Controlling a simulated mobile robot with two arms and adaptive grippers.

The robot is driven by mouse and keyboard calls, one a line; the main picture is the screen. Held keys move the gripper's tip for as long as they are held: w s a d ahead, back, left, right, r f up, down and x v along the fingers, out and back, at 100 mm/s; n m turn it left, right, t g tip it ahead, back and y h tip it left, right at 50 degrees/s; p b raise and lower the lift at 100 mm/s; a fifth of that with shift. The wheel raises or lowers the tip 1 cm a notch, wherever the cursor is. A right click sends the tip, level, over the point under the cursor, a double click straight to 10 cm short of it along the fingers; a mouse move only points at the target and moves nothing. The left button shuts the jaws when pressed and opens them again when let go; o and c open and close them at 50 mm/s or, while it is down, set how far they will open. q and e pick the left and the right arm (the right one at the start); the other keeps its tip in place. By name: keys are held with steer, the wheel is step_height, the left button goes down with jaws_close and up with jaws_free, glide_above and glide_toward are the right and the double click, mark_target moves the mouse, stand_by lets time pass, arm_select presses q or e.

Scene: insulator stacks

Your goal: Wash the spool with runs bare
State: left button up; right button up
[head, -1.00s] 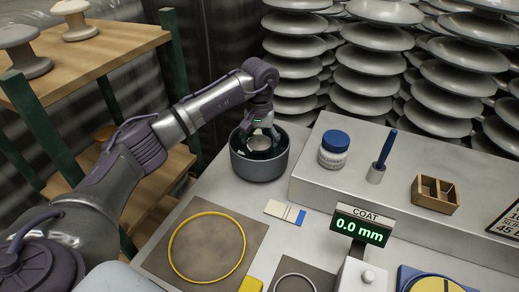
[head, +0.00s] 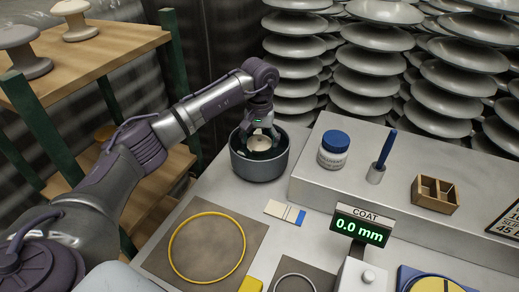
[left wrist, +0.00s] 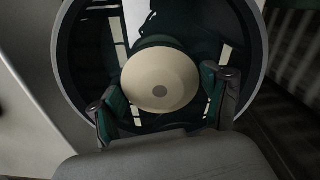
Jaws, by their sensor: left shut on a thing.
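A cream spool (head: 260,143) is inside the dark grey round pot (head: 259,171) on the table. In the left wrist view its round pale top (left wrist: 160,72) with a grey centre faces the camera. My left gripper (head: 259,134) points down into the pot and is shut on this spool, with a finger on either side. The spool's lower part and the pot's floor are mostly hidden. A grey spool (head: 22,54) and a cream spool (head: 76,20) stand on the wooden shelf at upper left. My right gripper is not in view.
A blue-lidded jar (head: 333,150), a blue-handled tool in a holder (head: 380,164) and a wooden box (head: 435,194) stand on the raised ledge. A mat with a yellow ring (head: 205,247) lies in front. The coat display (head: 359,230) reads 0.0 mm. Insulator stacks (head: 372,82) rise behind.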

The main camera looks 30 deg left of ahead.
mark_target(260, 140)
arm_select(q)
steer(key=shift+r+p, duration=3.2)
steer(key=shift+r, duration=2.1)
steer(key=shift+f, duration=0.1)
